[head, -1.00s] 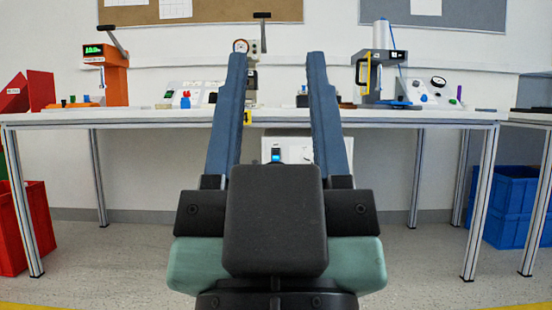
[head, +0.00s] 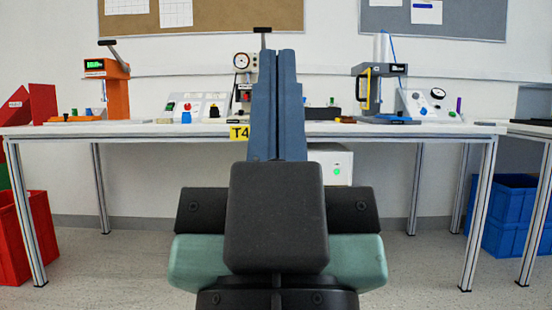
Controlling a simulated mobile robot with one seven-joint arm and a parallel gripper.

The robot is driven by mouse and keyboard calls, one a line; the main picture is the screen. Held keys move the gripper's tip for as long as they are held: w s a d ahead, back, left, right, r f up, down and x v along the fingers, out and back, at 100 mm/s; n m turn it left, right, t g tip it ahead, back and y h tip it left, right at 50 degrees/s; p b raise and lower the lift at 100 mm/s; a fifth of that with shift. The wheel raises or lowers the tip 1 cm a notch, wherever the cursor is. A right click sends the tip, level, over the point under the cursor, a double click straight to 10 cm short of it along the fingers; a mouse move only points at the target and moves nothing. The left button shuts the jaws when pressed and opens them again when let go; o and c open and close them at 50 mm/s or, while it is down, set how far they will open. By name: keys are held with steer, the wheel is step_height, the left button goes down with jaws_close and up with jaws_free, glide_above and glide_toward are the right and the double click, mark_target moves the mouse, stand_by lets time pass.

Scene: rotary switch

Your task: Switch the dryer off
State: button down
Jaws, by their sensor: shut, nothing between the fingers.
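My gripper (head: 277,55) is shut and empty, pointing forward in the middle of the head view, its fingers side by side in front of the table. No label in view names a dryer, so I cannot tell for certain which thing it is. A white box (head: 333,155) with a small green light sits under the table, partly hidden behind my fingers. A sloped grey panel (head: 222,101) with red and green buttons, a blue knob (head: 186,117) and a black-and-red knob (head: 214,112) stands on the table, left of my fingers. The knob settings are too small to read.
The long white table (head: 400,129) spans the view. An orange press (head: 117,90) stands left, a grey press (head: 374,88) and another panel (head: 440,101) right. A yellow T4 tag (head: 239,133) hangs at the table edge. Red (head: 36,225) and blue bins (head: 508,200) stand at the sides.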

step_height(320, 180, up, 26)
steer(key=p, duration=2.3)
steer(key=shift+f, duration=0.2)
steer(key=shift+w, duration=0.1)
